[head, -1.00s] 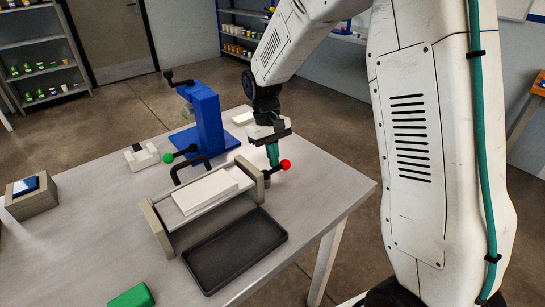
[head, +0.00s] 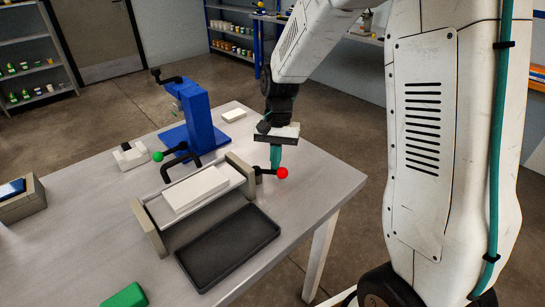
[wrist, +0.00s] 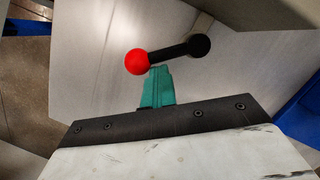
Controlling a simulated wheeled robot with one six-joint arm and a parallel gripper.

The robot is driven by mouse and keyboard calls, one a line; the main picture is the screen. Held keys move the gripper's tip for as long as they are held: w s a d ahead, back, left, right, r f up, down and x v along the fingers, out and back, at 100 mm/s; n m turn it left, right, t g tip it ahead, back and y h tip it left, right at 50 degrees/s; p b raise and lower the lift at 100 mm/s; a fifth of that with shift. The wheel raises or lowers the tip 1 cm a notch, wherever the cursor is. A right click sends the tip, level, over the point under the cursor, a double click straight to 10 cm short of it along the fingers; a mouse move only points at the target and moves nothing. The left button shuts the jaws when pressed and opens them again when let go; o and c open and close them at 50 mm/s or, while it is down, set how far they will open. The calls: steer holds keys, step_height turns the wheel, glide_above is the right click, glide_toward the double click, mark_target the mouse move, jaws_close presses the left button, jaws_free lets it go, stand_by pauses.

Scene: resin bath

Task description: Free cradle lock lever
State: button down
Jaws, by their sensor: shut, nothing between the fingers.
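The cradle (head: 150,232) has beige end plates and a white block (head: 195,188) lying on it. A lock lever with a red ball knob (head: 281,173) sticks out to the right from a black pivot at the cradle's right end. The wrist view shows its red ball (wrist: 137,61) and black rod (wrist: 175,52). My gripper (head: 275,167) points down beside the lever, its teal fingers closed together and empty. In the wrist view the fingertips (wrist: 158,72) appear right by the ball end of the rod. I cannot tell whether they touch.
A black tray (head: 228,246) lies in front of the cradle. A blue stand (head: 197,118) and a lever with a green ball (head: 157,156) are behind it. A green block (head: 125,297) lies at the front. The table's right corner is clear.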

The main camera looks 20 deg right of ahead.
mark_target(277, 172)
steer(key=s+m, duration=0.2)
steer(key=m, duration=0.1)
steer(key=shift+a+m+y, duration=0.2)
steer(key=shift+m+y, duration=0.1)
steer(key=shift+y, duration=0.1)
steer(key=m, duration=0.1)
steer(key=s+m+t, duration=0.1)
steer(key=shift+a+m, duration=0.3)
steer(key=shift+m, duration=0.1)
steer(key=shift+s+a, duration=0.3)
steer(key=d, duration=0.1)
steer(key=w+d, duration=0.1)
steer(key=d+f, duration=0.1)
steer(key=d, duration=0.1)
steer(key=shift+w+d, duration=0.1)
steer(key=shift+w, duration=0.1)
steer(key=s+v, duration=0.1)
steer(key=v, duration=0.9)
steer(key=shift+w, duration=0.4)
steer(key=shift+r, duration=0.1)
